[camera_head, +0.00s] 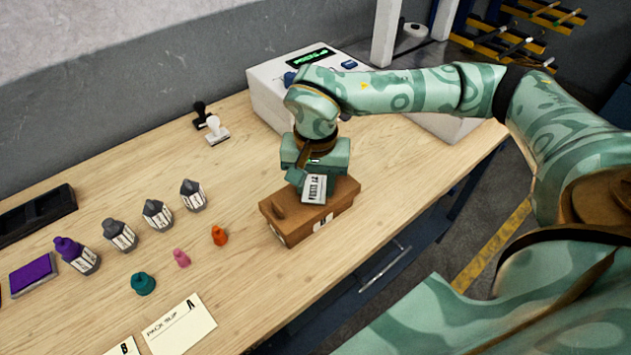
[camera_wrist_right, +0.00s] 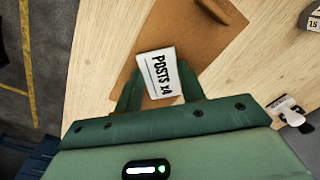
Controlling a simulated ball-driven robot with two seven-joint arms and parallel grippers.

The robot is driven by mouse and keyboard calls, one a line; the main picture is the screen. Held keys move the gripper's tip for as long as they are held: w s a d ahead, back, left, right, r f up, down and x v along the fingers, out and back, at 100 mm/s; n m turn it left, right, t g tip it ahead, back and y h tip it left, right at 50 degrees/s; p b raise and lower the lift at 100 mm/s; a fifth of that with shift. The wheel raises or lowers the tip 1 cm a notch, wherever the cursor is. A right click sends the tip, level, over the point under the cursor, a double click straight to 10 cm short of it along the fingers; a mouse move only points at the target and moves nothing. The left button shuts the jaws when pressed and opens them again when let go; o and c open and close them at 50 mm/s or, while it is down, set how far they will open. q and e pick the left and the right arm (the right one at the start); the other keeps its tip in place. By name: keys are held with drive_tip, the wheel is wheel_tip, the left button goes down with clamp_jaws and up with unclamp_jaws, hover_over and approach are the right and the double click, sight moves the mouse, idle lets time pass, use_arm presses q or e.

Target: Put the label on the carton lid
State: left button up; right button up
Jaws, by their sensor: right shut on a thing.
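The label is a small white tag with black print, seen in the head view (camera_head: 314,190) and in the right wrist view (camera_wrist_right: 161,72), where it reads "POSTS x4". My right gripper (camera_head: 309,185) is shut on it and holds it over the carton lid. The brown carton (camera_head: 290,232) stands on the bench, and its lid also shows in the right wrist view (camera_wrist_right: 195,30). A raised brown piece lies on the lid's left part. I cannot tell whether the label touches the lid. My left gripper is not in view.
A white printer-like machine (camera_head: 270,95) stands behind my right arm.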

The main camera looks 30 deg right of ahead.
sight(316, 189)
drive_tip(key=shift+s+f, duration=0.4)
drive_tip(key=shift+f, duration=0.35)
drive_tip(key=o, duration=0.9)
drive_tip(key=shift+w+a, duration=0.1)
drive_tip(key=shift+a, duration=0.05)
drive_tip(key=shift+w+a, duration=0.1)
drive_tip(key=r, duration=0.2)
drive_tip(key=r+p, duration=0.1)
drive_tip(key=r, duration=0.1)
drive_tip(key=d+r, duration=0.1)
drive_tip(key=r, duration=0.1)
drive_tip(key=shift+w+r, duration=0.1)
drive_tip(key=shift+w, duration=0.15)
drive_tip(key=r, duration=0.3)
drive_tip(key=r+p, duration=0.1)
drive_tip(key=r, duration=0.3)
drive_tip(key=shift+s+a+r+p, duration=0.1)
drive_tip(key=shift+a+r+p, duration=0.1)
drive_tip(key=shift+p, duration=0.1)
